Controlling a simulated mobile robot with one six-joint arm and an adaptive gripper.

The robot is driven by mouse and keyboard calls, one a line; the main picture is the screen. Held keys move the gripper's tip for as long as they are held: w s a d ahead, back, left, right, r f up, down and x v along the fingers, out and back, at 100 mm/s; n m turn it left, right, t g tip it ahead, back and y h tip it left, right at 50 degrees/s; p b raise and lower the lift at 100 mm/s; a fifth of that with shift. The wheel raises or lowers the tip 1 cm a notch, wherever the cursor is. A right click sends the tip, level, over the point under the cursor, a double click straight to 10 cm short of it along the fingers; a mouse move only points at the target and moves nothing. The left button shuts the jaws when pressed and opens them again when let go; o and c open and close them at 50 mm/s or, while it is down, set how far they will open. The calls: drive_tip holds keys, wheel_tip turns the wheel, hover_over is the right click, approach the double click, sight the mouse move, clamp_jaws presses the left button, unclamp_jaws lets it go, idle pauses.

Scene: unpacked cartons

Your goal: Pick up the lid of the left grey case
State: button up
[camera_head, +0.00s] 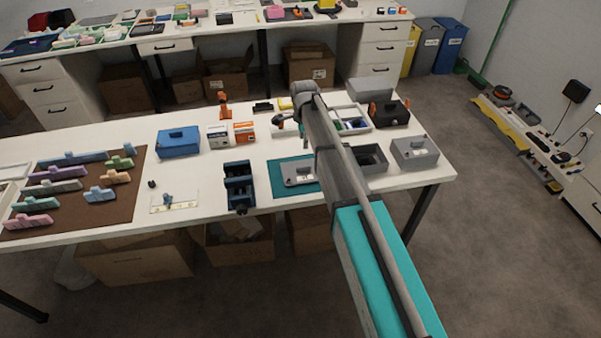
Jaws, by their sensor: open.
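A flat grey lid-like piece (298,173) with a small knob and a pale label lies on the teal mat (283,190) near the front of the table. To its right, partly behind my arm, stands an open grey case (375,158) with a dark inside. Further right is a second grey case (415,151), closed, with a knob on its lid. My arm crosses the picture from the lower right up to the back of the table, passing just right of the flat grey piece. I cannot make out my gripper's fingers; they seem hidden behind the arm.
A blue case (179,142), small cartons (243,132) and a dark blue vise-like tool (239,187) stand left of the mat. A brown mat (120,205) holds several coloured pieces. A black-and-orange case (389,112) is behind. Cardboard boxes (240,242) stand under the table.

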sight(303, 166)
drive_tip(key=shift+f, duration=0.15)
wheel_tip(303, 166, down, 8)
drive_tip(key=b, duration=0.8)
drive_tip(key=shift+f+b, duration=0.2)
drive_tip(key=shift+b, duration=0.1)
drive_tip(key=shift+a+f+b, duration=0.1)
drive_tip(key=shift+f+b, duration=2.5)
clamp_jaws()
